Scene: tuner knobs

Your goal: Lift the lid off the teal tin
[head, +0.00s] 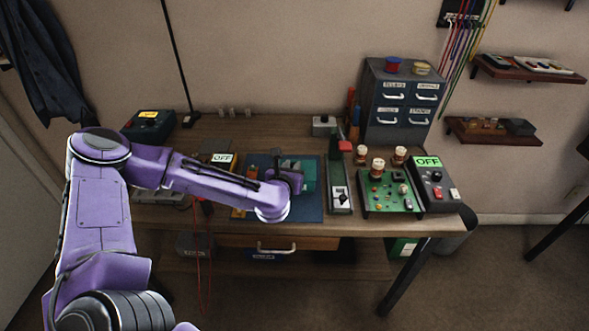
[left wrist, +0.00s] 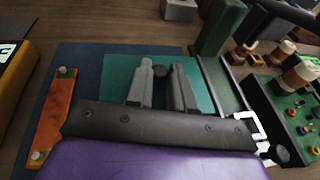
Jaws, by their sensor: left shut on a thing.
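The teal tin (head: 309,175) is on the blue mat (head: 308,210), in the middle of the workbench, partly hidden by my left arm. In the left wrist view its flat teal lid (left wrist: 120,69) fills the area under my fingers, with a small dark knob (left wrist: 159,71) on top. My left gripper (left wrist: 160,78) is shut on that knob, one grey finger on each side. In the head view my left gripper (head: 290,166) is over the tin's left part. I cannot tell whether the lid is seated or raised. My right gripper is not in view.
An orange strip (left wrist: 53,115) lies left of the lid. A green lever press (head: 340,185) stands close to the tin's right, then a green circuit board (head: 390,192) and a dark box with an OFF display (head: 436,188). A grey drawer cabinet (head: 400,105) stands behind.

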